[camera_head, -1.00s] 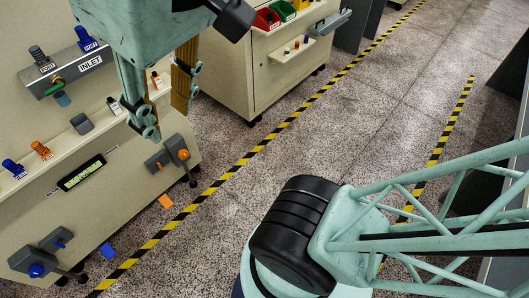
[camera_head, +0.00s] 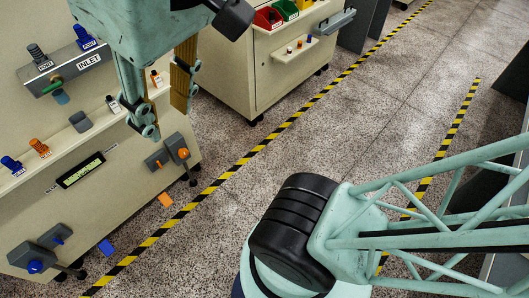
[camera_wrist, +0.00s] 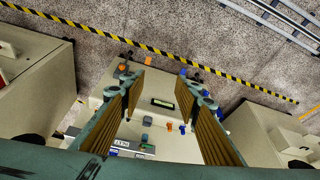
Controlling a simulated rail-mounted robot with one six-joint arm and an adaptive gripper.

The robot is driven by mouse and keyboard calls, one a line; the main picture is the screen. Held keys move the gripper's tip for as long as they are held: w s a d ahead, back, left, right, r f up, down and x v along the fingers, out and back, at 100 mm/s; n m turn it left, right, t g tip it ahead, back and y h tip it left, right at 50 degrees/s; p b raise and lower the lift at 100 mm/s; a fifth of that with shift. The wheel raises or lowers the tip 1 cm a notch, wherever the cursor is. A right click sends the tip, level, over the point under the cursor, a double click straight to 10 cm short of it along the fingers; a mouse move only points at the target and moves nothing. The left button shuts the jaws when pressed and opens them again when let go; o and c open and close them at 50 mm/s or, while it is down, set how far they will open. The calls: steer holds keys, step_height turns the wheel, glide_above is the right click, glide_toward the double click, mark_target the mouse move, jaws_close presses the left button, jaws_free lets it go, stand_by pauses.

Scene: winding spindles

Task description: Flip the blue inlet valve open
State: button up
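The INLET block (camera_head: 85,73) is a grey bar on the beige machine at the upper left of the head view. It has a green lever (camera_head: 53,88), a grey port knob (camera_head: 38,53) and a blue port knob (camera_head: 84,35). A blue-knobbed lever (camera_head: 35,267) sits low on the machine's front. I cannot tell from the frames which blue part is the inlet valve. My gripper (camera_head: 166,112) hangs in front of the machine, right of the INLET block, open and empty. In the wrist view its fingers (camera_wrist: 160,88) are wide apart, with the machine beyond them.
The machine's shelf holds blue (camera_head: 11,166) and orange (camera_head: 39,147) knobs above a lit display (camera_head: 80,170). An orange-knobbed lever (camera_head: 182,153) is at its right end. Another cabinet (camera_head: 262,75) with coloured bins stands behind.

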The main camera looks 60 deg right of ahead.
steer(key=shift+s+f, duration=0.15)
steer(key=shift+f, duration=0.05)
